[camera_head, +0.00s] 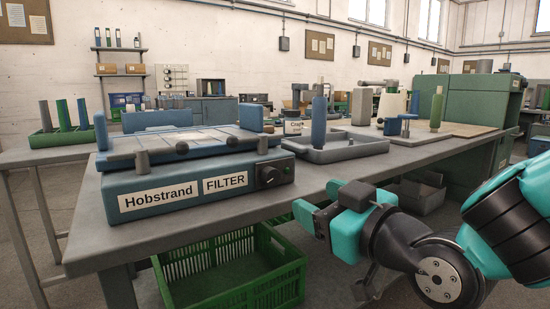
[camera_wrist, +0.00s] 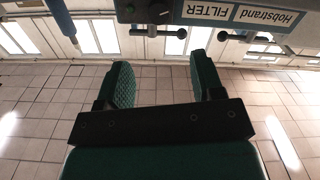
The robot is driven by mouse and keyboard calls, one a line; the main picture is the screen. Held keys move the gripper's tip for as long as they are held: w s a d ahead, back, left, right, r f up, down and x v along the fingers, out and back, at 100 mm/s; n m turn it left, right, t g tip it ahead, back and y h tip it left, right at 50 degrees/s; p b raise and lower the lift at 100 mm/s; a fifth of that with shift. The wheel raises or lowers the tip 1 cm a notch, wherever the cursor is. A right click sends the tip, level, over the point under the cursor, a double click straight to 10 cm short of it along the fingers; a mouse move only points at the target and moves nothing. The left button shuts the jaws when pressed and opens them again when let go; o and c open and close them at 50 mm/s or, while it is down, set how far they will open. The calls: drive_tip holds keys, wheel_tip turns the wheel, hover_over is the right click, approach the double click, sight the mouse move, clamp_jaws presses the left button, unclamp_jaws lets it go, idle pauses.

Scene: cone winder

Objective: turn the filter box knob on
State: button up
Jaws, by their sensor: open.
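The filter box (camera_head: 190,189) is a blue-grey box on the near edge of the table, with "Hobstrand" and "FILTER" labels on its front. Its dark round knob (camera_head: 270,176) sits at the right end of that front face. Which way the knob points is too small to tell. In the wrist view the box hangs upside down at the top, with the knob (camera_wrist: 157,9) left of the FILTER label. My gripper (camera_head: 310,217) is open and empty, in front of the table edge, lower and to the right of the knob. Its two green fingers (camera_wrist: 162,72) are apart, clear of the knob.
A green crate (camera_head: 232,270) stands on the floor under the table. A grey tray (camera_head: 340,150) with a blue cylinder lies right of the box. The table's front edge (camera_head: 420,160) runs behind my gripper. The space between gripper and knob looks free.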

sight(274, 178)
drive_tip(key=p+x, duration=1.1)
drive_tip(key=p, duration=0.1)
drive_tip(key=shift+w+a+r, duration=0.15)
drive_tip(key=shift+w, duration=0.1)
drive_tip(key=shift+w+a+f+p, duration=0.2)
drive_tip(key=shift+w+a+p, duration=0.05)
drive_tip(key=shift+w+p, duration=0.15)
